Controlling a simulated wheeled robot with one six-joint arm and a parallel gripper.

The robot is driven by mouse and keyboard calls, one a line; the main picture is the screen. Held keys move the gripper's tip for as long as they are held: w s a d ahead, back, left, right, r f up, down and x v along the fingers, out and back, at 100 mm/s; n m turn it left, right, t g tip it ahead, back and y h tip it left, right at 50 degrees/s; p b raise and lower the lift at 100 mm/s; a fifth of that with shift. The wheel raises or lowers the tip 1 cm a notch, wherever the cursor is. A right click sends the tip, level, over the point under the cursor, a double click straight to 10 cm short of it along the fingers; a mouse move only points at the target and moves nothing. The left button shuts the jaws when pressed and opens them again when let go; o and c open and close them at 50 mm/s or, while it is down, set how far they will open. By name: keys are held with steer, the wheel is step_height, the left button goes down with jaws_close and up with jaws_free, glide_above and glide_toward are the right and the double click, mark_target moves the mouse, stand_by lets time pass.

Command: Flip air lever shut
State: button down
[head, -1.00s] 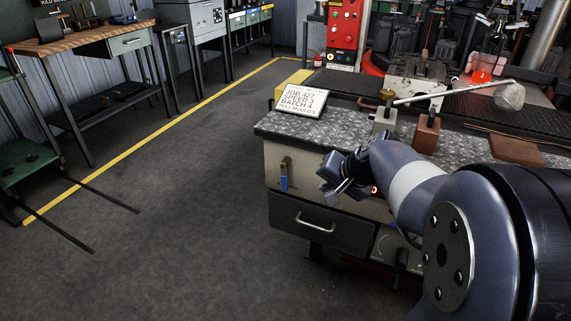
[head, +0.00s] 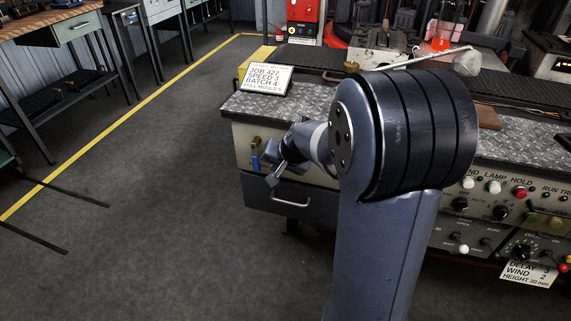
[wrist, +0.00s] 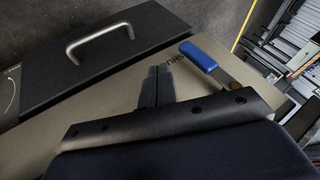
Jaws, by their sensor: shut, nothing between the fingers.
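The air lever (head: 255,160) is on the left end of the bench front, with a blue grip hanging down below its brass pivot. In the wrist view the blue grip (wrist: 199,55) is upper right of my fingertips, with its metal arm running to the pivot. Black lettering, apparently "SHUT", is on the panel between grip and fingers. My gripper (wrist: 160,72) is shut and empty, beside the lever with a visible gap. In the head view my gripper (head: 275,175) is just right of the lever, partly hidden by my wrist.
A dark drawer with a metal handle (head: 291,201) is below the lever. A job sign (head: 265,79) stands on the bench top. The control panel (head: 500,195) with knobs is at right. Open floor lies to the left.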

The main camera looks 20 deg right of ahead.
mark_target(255, 158)
steer(key=shift+w+a, duration=0.4)
steer(key=shift+a, duration=0.2)
steer(key=shift+w+a, duration=0.35)
steer(key=shift+a, duration=0.2)
steer(key=shift+a, duration=0.1)
steer(key=shift+w+a, duration=0.3)
